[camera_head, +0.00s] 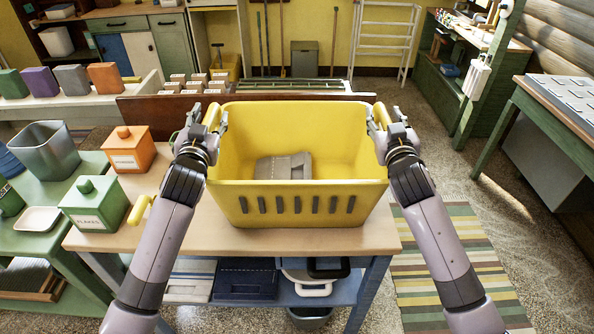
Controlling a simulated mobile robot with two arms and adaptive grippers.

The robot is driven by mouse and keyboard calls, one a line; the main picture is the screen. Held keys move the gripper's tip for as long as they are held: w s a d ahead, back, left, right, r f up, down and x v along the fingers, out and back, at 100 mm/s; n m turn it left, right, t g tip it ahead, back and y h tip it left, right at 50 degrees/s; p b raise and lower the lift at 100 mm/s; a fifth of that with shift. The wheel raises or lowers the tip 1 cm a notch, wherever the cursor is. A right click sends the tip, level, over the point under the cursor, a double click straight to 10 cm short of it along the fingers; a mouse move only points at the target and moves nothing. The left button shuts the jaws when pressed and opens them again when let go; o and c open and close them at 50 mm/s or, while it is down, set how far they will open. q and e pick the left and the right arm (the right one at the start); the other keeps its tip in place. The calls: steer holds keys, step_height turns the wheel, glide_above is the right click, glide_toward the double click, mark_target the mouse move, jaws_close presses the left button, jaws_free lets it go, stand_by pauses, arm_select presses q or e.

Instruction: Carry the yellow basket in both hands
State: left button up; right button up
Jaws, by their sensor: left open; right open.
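The yellow basket (297,205) stands upright on the wooden table (200,238) in front of me. A grey folded item (284,167) lies inside it, and dark slots line its front wall. My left gripper (215,120) is at the basket's left rim, by the yellow handle there. My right gripper (378,118) is at the right rim, by the handle on that side. Both are open, one on each side of the basket. The fingertips are small in view, so I cannot tell whether they touch the handles.
An orange canister (130,150) and a green canister (93,204) stand left of the basket. A grey bin (45,148) is further left. A striped rug (425,262) lies on the floor right of the table. A green bench (500,125) stands at the right.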

arm_select(q)
steer(key=shift+c, duration=0.6)
arm_select(e)
steer(key=shift+c, duration=0.6)
arm_select(q)
jaws_close()
arm_select(e)
jaws_close()
arm_select(q)
steer(key=shift+w+r, duration=0.1)
steer(key=shift+r, duration=0.15)
arm_select(e)
steer(key=shift+w+r, duration=0.1)
steer(key=shift+r, duration=0.1)
